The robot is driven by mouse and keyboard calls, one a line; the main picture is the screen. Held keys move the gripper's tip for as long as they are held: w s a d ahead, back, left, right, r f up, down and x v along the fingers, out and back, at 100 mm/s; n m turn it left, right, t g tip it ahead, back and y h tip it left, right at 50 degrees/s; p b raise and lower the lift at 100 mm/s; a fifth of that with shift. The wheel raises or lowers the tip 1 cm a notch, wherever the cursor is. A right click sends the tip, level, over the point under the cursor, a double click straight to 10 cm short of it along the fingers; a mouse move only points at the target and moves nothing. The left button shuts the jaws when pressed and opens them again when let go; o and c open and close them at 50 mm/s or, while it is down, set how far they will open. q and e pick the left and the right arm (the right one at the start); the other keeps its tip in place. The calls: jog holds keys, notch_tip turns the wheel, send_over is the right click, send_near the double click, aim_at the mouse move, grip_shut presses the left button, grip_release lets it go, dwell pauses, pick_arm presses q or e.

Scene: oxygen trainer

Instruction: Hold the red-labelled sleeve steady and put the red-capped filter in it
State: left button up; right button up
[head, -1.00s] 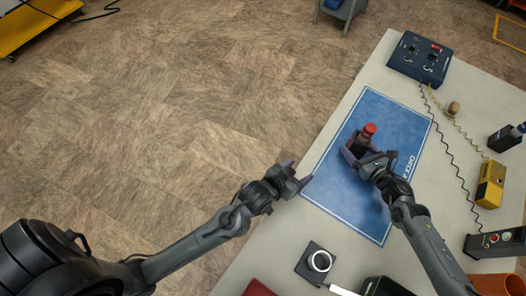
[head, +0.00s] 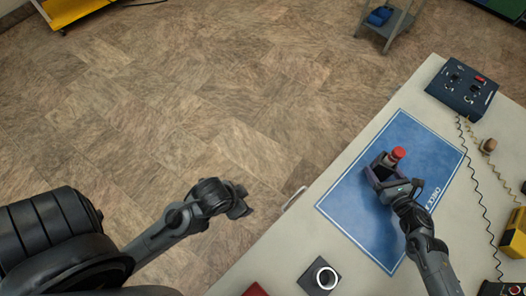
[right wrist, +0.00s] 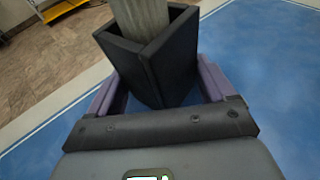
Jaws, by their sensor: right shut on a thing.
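My right gripper (head: 380,176) is shut on a dark, open-topped sleeve (right wrist: 165,65) over the blue mat (head: 350,205). In the right wrist view its purple fingers lie on either side of the sleeve. No red label shows on the sleeve walls in view. The filter shows as a grey ribbed body (right wrist: 140,14) rising out of the sleeve. Its red cap (head: 398,153) shows in the head view above the sleeve. The filter's lower end is hidden by the sleeve walls. My left gripper (head: 240,206) is over the floor, left of the table; its fingers cannot be made out.
A blue control box (head: 462,86) stands at the table's far end, with coiled cords running from it. A yellow device (head: 514,235) is at the right. A dark square block with a white ring (head: 319,277) is near the front. Most of the mat is clear.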

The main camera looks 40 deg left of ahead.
jog(key=o, duration=0.6)
jog(key=shift+o, duration=0.2)
jog(key=shift+d, duration=0.15)
